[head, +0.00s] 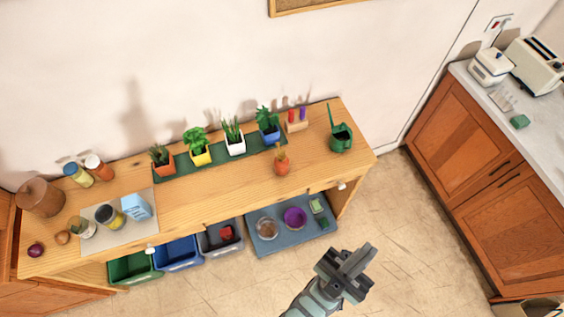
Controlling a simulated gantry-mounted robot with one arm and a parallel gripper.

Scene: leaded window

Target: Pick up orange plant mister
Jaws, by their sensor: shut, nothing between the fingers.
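The orange plant mister (282,163) stands upright on the wooden table (228,186), in front of the row of potted plants and left of the green watering can. It has an orange body with a darker top; its finer details are too small to tell. My gripper (362,262) is in the lower middle of the head view, in front of the table's front edge and over the floor as seen. It is shut and empty, well apart from the mister.
Potted plants stand on a green mat (185,167) behind the mister. A green watering can (341,138) is to its right, and a wooden holder (296,126) is behind. Jars and a milk carton (136,207) crowd the left end. Bins (178,254) and a blue tray (262,246) sit below.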

